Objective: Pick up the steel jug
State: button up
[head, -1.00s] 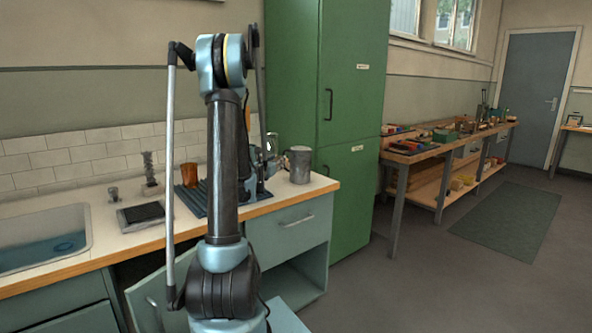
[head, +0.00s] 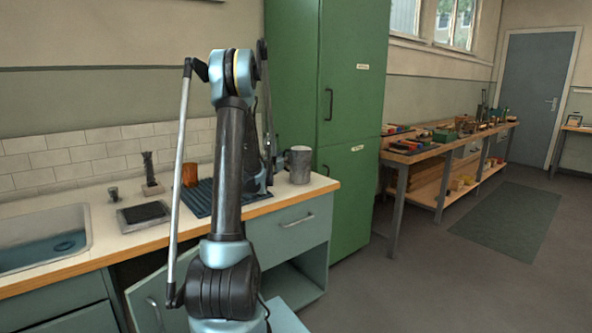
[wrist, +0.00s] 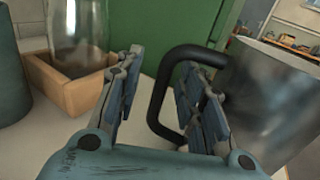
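The steel jug (head: 299,166) stands upright on the counter near its right end, in front of the green cabinet. In the wrist view the jug (wrist: 275,100) is a grey metal body at the right, with its black handle (wrist: 158,100) towards the left. My gripper (wrist: 160,60) is open. The upright bar of the handle shows between its two fingers, and the right finger lies across the handle's loop, close to the jug's body. I cannot tell whether any finger touches the handle. In the head view my arm hides most of the gripper.
In the wrist view a glass vessel (wrist: 78,35) sits in a wooden holder (wrist: 72,92), close to the left finger. An amber cup (head: 190,174), a blue ribbed mat (head: 198,200), a black tray (head: 143,215) and a sink (head: 40,250) lie leftward. The green cabinet (head: 345,190) stands behind.

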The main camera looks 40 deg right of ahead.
jog(key=shift+c, duration=0.3)
grip_shut()
